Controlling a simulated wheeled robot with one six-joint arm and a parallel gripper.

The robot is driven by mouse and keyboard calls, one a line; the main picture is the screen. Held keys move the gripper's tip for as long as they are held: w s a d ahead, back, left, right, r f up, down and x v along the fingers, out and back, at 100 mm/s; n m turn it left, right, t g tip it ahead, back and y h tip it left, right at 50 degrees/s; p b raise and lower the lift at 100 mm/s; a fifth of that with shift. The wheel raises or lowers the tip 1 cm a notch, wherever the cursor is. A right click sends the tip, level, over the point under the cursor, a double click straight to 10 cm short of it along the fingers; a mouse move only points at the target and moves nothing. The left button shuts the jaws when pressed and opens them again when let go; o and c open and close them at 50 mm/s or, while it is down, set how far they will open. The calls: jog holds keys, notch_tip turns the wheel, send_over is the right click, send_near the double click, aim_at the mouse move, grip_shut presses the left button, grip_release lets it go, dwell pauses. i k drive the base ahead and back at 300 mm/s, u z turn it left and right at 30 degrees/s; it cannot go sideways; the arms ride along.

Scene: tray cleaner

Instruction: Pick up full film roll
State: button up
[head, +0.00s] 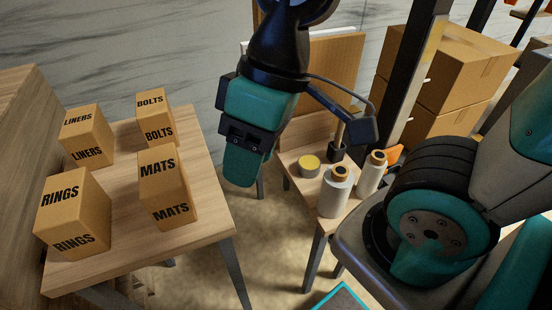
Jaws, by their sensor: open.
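Two pale, upright film rolls with orange cores or caps stand side by side on the small wooden table. The nearer roll (336,192) looks thicker, and the farther roll (371,173) looks slimmer. The thicker one looks like the full roll, but I cannot be sure from this view. My gripper (243,167) hangs in the air to the left of the rolls, apart from them, with nothing seen in it. It is open, though its fingertips are hard to make out at this angle.
A round yellow-topped tin (309,165) and a dark cup (338,152) with a handle in it stand near the rolls. A left table (120,262) bears several labelled boxes, including MATS (166,188) and RINGS (70,215). Large cartons (455,70) stand behind at right. Floor shows between the tables.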

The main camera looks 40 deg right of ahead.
aim_at(337, 182)
jog(key=k, duration=0.7)
jog(key=z, duration=1)
jog(key=i, duration=0.5)
